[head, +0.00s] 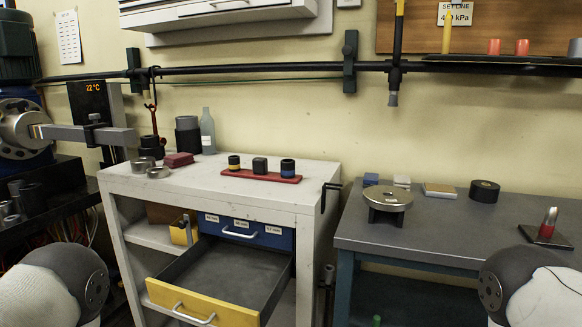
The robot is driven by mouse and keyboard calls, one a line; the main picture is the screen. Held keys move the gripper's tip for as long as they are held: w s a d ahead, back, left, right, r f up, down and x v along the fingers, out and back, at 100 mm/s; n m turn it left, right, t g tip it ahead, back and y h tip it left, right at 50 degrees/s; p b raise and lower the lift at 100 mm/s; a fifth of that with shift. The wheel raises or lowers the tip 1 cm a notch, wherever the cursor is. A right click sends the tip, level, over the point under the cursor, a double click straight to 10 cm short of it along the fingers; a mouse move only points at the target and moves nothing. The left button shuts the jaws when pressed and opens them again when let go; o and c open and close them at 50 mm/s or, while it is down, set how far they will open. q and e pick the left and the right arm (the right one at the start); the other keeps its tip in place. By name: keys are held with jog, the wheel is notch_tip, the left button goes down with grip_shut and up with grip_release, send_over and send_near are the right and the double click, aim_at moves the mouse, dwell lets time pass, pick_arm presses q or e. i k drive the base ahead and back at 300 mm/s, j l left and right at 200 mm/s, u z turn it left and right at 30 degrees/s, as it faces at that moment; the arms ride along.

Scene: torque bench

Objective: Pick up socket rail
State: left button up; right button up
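The socket rail (262,175) is a flat red bar lying on the white bench top near its right side. Several dark sockets stand upright on it: one with a yellow band at the left, a plain dark one in the middle and one with a blue band at the right. Nothing touches the rail. Parts of my arms show at the lower left and lower right corners, away from the rail. Neither of my grippers is in the picture.
Below the white bench top (305,203), a yellow-fronted drawer (205,300) stands open and looks empty; a blue drawer (275,238) above it is shut. Metal rings, a red block (179,159) and a bottle (207,130) stand behind left. A grey table (455,228) stands right.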

aim_at(259, 170)
jog(key=i+j+z, duration=0.2)
jog(key=i+j, duration=0.15)
jog(key=i+j+z, duration=0.15)
jog(key=i+j, duration=0.2)
jog(key=i+j+z, duration=0.2)
jog(key=j, duration=0.35)
jog(key=j+z, duration=0.1)
jog(key=j, duration=0.15)
jog(key=k, duration=0.7)
jog(key=i, duration=0.9)
